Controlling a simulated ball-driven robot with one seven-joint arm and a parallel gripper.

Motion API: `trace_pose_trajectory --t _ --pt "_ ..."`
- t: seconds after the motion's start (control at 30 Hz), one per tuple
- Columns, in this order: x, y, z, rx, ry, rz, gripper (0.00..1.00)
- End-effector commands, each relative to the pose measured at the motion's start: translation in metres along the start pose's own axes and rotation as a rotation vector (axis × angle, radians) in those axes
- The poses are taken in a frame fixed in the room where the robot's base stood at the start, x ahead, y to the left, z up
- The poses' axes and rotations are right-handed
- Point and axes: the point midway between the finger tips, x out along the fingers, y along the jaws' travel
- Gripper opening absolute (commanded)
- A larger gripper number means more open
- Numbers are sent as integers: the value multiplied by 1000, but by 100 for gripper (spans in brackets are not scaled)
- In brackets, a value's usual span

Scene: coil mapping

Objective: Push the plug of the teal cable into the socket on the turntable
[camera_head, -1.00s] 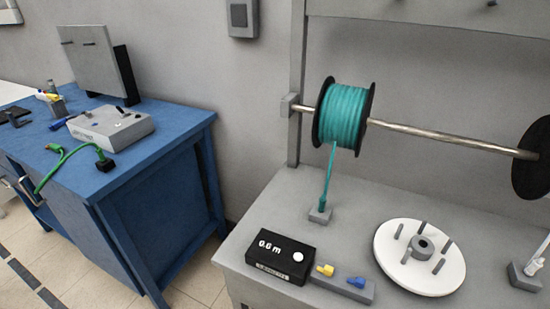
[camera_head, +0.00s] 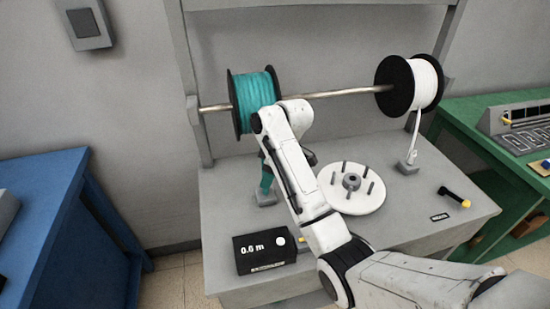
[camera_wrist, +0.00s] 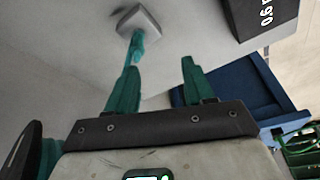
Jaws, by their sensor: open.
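The teal cable's spool (camera_head: 254,98) hangs on the rod at the back of the grey bench. In the wrist view the cable's teal end (camera_wrist: 137,44) stands at a grey holder block (camera_wrist: 138,18), just ahead of the left finger. My gripper (camera_wrist: 160,72) has its two green fingers spread with nothing between them. In the head view my white arm hides most of the gripper and cable end near the holder. The white turntable (camera_head: 368,205) with several pegs and a grey hub (camera_head: 351,181) lies to the right. I cannot make out its socket.
A black box reading 0.6 m (camera_head: 265,252) sits at the bench's front left. A white spool (camera_head: 427,83) hangs right, its cable running to another holder (camera_head: 407,168). A black and yellow tool (camera_head: 455,197) lies front right. Blue and green tables flank the bench.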

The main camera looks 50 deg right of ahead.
Motion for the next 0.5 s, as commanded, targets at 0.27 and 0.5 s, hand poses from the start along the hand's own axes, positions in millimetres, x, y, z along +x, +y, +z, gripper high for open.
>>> trace_pose_trajectory --t 0.27,0.5 --pt "-26 37 2 -65 -14 -24 52" --pt "-3 36 3 -66 -18 -29 52"
